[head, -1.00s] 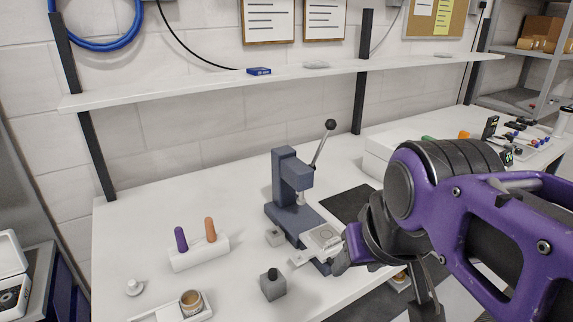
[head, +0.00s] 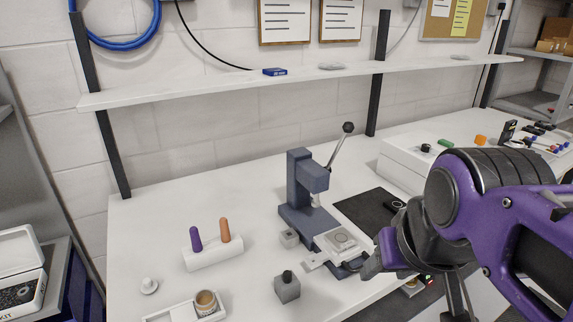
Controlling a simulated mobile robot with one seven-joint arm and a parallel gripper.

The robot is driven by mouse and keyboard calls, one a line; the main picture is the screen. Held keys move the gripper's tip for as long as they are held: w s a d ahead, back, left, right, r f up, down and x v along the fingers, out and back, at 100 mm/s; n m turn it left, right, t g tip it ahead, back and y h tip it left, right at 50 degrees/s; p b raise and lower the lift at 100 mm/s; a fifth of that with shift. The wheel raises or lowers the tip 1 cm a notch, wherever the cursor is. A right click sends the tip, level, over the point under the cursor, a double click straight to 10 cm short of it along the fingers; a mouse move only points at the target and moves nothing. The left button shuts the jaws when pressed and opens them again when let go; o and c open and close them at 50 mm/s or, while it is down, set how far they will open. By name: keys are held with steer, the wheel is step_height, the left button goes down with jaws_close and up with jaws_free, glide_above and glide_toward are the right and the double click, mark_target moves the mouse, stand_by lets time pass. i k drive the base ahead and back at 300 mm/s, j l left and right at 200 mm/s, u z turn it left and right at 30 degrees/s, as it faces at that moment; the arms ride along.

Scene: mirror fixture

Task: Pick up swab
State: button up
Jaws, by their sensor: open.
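My gripper (head: 412,285) is open and hangs at the lower right, over the front of the white bench (head: 245,285). Its left finger is close to the front of the blue-grey press in the picture; the gap between them is hard to judge. I cannot make out a swab for certain. A shallow white tray (head: 157,317) at the bottom left holds a pale flat piece and a small brown-topped jar (head: 206,302).
The blue-grey lever press (head: 300,190) stands mid-bench. A white block (head: 213,256) holds purple and orange handles. A grey block with a black knob (head: 287,288) stands before the press. A white box (head: 402,165) is behind my arm. A shelf (head: 215,87) crosses above.

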mark_target(224, 235)
steer(key=l+u, duration=0.1)
steer(key=u, duration=0.9)
